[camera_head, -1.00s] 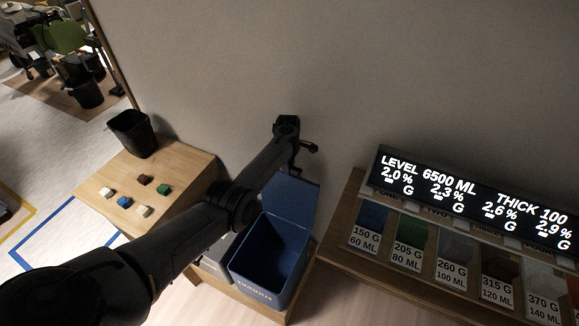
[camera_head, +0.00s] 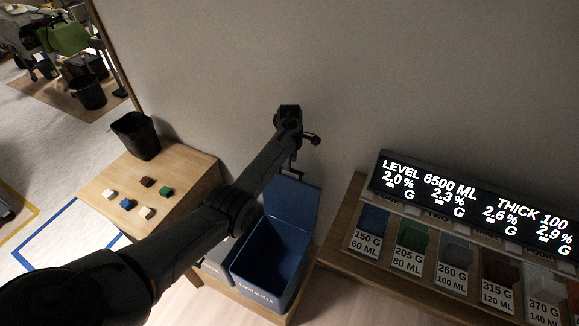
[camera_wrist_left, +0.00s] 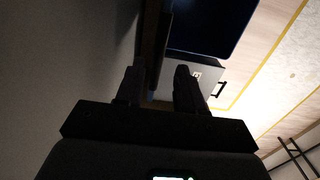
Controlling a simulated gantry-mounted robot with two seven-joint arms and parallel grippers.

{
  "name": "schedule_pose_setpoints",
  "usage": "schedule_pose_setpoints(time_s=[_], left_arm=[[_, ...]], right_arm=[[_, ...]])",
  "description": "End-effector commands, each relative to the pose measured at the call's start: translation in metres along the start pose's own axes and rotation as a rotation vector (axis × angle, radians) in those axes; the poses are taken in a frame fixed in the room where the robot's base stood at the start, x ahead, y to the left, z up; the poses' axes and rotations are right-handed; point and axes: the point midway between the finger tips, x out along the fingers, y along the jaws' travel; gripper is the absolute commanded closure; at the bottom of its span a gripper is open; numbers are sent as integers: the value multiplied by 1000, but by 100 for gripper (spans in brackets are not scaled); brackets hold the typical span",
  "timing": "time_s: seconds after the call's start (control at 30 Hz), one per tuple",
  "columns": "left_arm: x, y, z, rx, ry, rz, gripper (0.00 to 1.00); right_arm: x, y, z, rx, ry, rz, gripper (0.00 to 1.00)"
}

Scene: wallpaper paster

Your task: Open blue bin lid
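The blue bin (camera_head: 243,266) stands at the lower middle of the head view with its mouth uncovered. Its lid (camera_head: 291,207) is raised, standing up at the bin's back side near the wall. My left gripper (camera_head: 290,174) is just above the lid's top edge; contact cannot be told. In the left wrist view my left gripper (camera_wrist_left: 158,88) has its two dark fingers apart with nothing clearly held between them. A dark blue surface of the bin (camera_wrist_left: 208,25) shows beyond the fingers. My right gripper is not in view.
A wooden table (camera_head: 95,183) at left holds several small coloured blocks and a black bin (camera_head: 136,137). A grey bin (camera_head: 217,264) stands beside the blue one, partly hidden by my arm. A shelf with labelled compartments (camera_head: 409,233) and a display (camera_head: 470,200) stands at right.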

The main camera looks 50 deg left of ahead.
Motion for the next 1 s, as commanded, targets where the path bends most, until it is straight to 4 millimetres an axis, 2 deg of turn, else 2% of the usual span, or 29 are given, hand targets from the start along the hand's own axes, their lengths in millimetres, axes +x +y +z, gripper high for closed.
schedule_pose_setpoints(time_s=[0.2,0.4,0.87,1.0], left_arm=[[-33,0,-2,-1,2,1,62],[-48,0,-1,-1,1,0,62],[-50,0,-1,-1,1,-1,62],[-41,-6,-3,-1,8,-18,62]], right_arm=[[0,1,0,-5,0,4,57],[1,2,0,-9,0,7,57],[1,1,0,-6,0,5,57],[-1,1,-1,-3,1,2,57]])
